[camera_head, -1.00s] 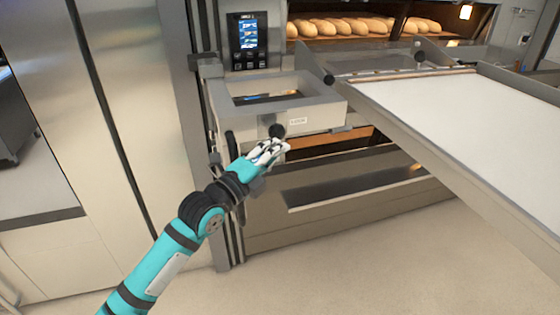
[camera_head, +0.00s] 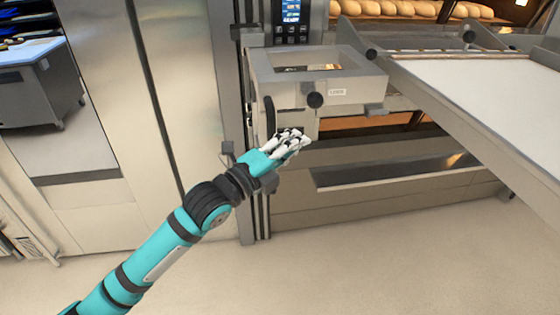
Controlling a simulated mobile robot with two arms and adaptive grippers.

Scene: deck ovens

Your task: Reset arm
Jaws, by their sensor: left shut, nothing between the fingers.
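My left gripper (camera_head: 296,143) shows in the middle of the head view, at the end of my teal arm coming in from the lower left. Its white fingers are shut with nothing between them. A small gap shows between the fingertips and the knob; I cannot tell the distance in depth. My right gripper is not in view.
The deck oven has a control screen (camera_head: 290,12) at the top and bread loaves (camera_head: 400,8) in its upper deck. A white loader board (camera_head: 490,92) juts out at the right. A steel cabinet (camera_head: 180,90) stands at left. The floor (camera_head: 330,260) in front is clear.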

